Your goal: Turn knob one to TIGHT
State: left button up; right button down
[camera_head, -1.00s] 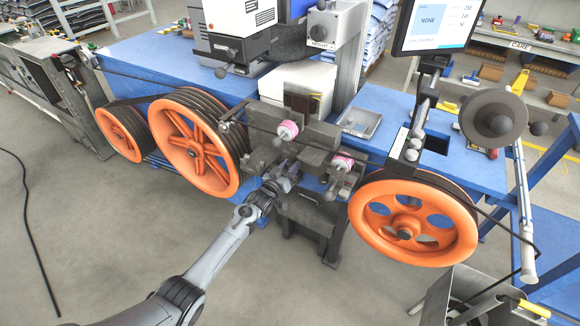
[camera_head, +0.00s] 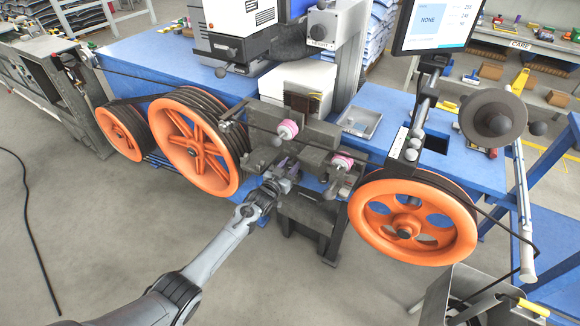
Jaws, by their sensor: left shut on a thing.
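My left gripper (camera_head: 284,174) reaches up from the lower left to the front of the dark grey capstan block (camera_head: 318,139). It is shut on a small knob at the block's lower front, taken to be knob one. The fingers mostly hide this knob, and no TIGHT marking can be read. One pink and white roller (camera_head: 288,129) is on the block above the gripper. A second pink and white roller (camera_head: 342,162) is to its right, with a small grey knob (camera_head: 331,192) below it. My right gripper is not in view.
Large orange pulleys stand on both sides: a spoked one (camera_head: 194,147) at left, a smaller one (camera_head: 120,134) beyond it, and another (camera_head: 412,222) at right. Black cable runs between them. A metal tray (camera_head: 360,122) lies on the blue bench (camera_head: 180,62).

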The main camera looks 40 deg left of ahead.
pick_arm(q)
jog(key=o, duration=1)
jog(key=shift+o, duration=0.2)
jog(key=shift+s+p, duration=0.3)
jog(key=shift+s, duration=0.15)
jog(key=s+d+p, duration=0.1)
jog(key=s+p, duration=0.2)
jog(key=s, duration=0.7)
jog(key=shift+d, duration=0.25)
jog(key=shift+w, duration=0.1)
